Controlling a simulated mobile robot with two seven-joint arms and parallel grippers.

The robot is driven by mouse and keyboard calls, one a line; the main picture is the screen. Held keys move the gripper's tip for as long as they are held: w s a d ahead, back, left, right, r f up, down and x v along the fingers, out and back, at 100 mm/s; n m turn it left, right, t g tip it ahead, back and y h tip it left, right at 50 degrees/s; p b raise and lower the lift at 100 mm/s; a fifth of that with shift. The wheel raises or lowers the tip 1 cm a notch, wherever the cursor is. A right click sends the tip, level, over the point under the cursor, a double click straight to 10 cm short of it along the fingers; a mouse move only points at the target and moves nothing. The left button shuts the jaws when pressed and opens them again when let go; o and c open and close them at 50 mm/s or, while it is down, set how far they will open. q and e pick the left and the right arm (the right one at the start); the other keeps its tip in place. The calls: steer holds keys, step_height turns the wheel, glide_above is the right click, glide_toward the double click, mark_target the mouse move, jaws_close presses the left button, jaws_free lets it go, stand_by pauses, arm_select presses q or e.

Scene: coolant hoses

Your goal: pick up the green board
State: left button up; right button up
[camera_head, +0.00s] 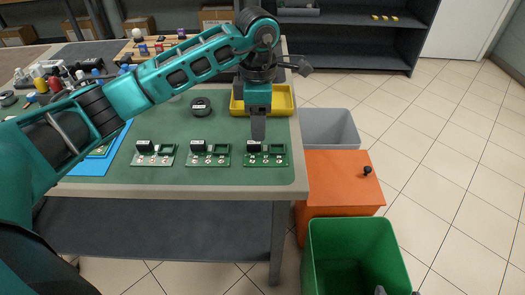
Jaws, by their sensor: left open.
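Three green boards with black blocks and white round parts lie in a row along the front of the green mat (200,178): a left one (166,158), a middle one (221,159) and a right one (279,159). Another green board (100,152) lies on a blue sheet (92,168), partly hidden by my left arm. My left gripper (258,136) points down just above or behind the right board's back edge. It is open with nothing seen between its fingers; the gap is hard to see. Small grey tips at the bottom edge may be my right gripper (397,291).
Right of the table are a grey bin (347,127), an orange box (340,180) and a green bin (350,232). Clutter fills the table's left.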

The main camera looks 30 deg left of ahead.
mark_target(255, 143)
arm_select(q)
steer(key=f, duration=0.4)
steer(key=shift+s+a+f, duration=0.15)
steer(key=shift+s+a, duration=0.05)
steer(key=shift+a, duration=0.2)
steer(key=shift+f, duration=0.55)
steer(key=shift+c, duration=0.5)
jaws_close()
